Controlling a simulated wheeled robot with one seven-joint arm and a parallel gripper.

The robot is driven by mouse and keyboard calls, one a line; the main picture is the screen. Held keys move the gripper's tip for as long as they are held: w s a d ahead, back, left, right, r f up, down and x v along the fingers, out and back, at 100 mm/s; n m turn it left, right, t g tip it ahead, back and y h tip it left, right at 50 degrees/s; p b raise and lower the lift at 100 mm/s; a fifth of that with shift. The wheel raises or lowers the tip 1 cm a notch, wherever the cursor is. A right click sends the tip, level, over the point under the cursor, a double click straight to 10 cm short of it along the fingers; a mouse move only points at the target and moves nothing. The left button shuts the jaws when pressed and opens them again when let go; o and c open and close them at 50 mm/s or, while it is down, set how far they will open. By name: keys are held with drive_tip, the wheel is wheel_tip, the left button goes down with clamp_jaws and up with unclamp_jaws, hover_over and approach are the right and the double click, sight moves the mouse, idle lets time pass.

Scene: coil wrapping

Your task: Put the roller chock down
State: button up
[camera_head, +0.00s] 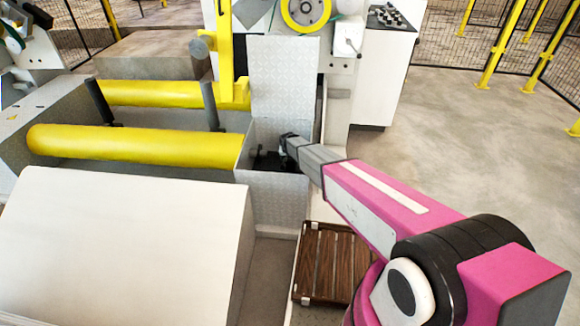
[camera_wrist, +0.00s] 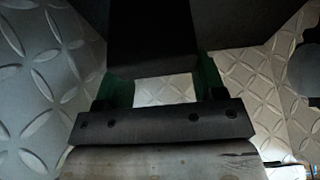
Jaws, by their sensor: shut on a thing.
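In the head view my gripper (camera_head: 270,157) is down inside a recess walled with patterned metal plate, at the right end of the yellow rollers. The chock cannot be made out there, because the recess is dark and my wrist covers part of it.
Two yellow rollers (camera_head: 140,145) lie left of the recess. An upright patterned metal plate (camera_head: 285,80) stands behind it. Patterned walls (camera_wrist: 40,80) are close on both sides in the wrist view. A slatted wooden pallet (camera_head: 325,260) lies nearer me. The floor at right is clear.

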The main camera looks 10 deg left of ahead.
drive_tip(key=shift+f, duration=2.35)
drive_tip(key=shift+f, duration=0.15)
drive_tip(key=o, duration=1.2)
drive_tip(key=shift+o, duration=0.2)
drive_tip(key=v, duration=1.2)
